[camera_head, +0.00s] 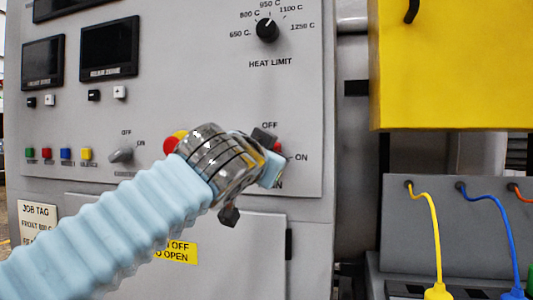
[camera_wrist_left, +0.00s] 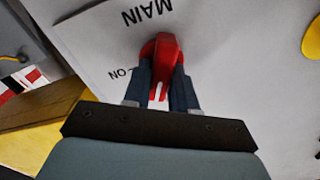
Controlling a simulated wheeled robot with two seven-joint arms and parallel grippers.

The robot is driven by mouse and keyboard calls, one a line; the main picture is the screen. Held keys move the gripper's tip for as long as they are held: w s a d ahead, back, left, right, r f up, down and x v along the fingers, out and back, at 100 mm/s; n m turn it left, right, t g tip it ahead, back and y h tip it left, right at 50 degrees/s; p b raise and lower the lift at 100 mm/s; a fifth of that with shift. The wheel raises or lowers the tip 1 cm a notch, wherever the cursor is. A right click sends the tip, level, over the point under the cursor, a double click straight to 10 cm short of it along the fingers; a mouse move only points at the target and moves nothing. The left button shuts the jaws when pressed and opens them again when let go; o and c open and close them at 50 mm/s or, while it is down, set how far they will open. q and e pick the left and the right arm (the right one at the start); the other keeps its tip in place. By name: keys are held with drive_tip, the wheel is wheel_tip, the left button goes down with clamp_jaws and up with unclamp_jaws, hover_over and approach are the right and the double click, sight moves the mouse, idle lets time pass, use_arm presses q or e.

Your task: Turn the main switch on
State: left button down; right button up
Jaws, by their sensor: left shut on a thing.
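The main switch is a red handle (camera_wrist_left: 163,50) on the grey panel, with upside-down "MAIN" and "ON" lettering beside it in the left wrist view. My left gripper (camera_wrist_left: 161,82) is shut on the handle, one dark finger on each side. A white mark on the handle lies between the fingers and points away from "MAIN", not at "ON". In the head view my left gripper (camera_head: 269,150) covers most of the switch. Only a bit of red (camera_head: 279,147) shows, with "OFF" above and "ON" to its right. My right gripper is not in view.
A grey selector knob (camera_head: 121,155) and several coloured buttons sit left of my gripper. A red button (camera_head: 170,146) is partly behind my wrist. The heat limit dial (camera_head: 267,30) is above. A yellow box (camera_head: 450,65) and plugged cables (camera_head: 435,235) are at right.

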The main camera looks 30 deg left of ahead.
use_arm(q)
drive_tip(key=m, duration=0.3)
drive_tip(key=shift+d+f+m+p, duration=0.1)
drive_tip(key=shift+d+m+p, duration=0.05)
drive_tip(key=shift+m+p, duration=0.2)
drive_tip(key=m, duration=0.3)
drive_tip(key=shift+m+p, duration=0.35)
drive_tip(key=shift+f+m+p, duration=0.15)
drive_tip(key=shift+m+p, duration=0.15)
drive_tip(key=shift+m, duration=0.9)
drive_tip(key=shift+f+m+p, duration=0.15)
drive_tip(key=shift+m+p, duration=0.1)
drive_tip(key=shift+m, duration=0.95)
drive_tip(key=shift+d, duration=0.1)
drive_tip(key=c, duration=1)
unclamp_jaws()
drive_tip(key=b+v, duration=0.1)
drive_tip(key=v, duration=1.2)
drive_tip(key=shift+s, duration=0.4)
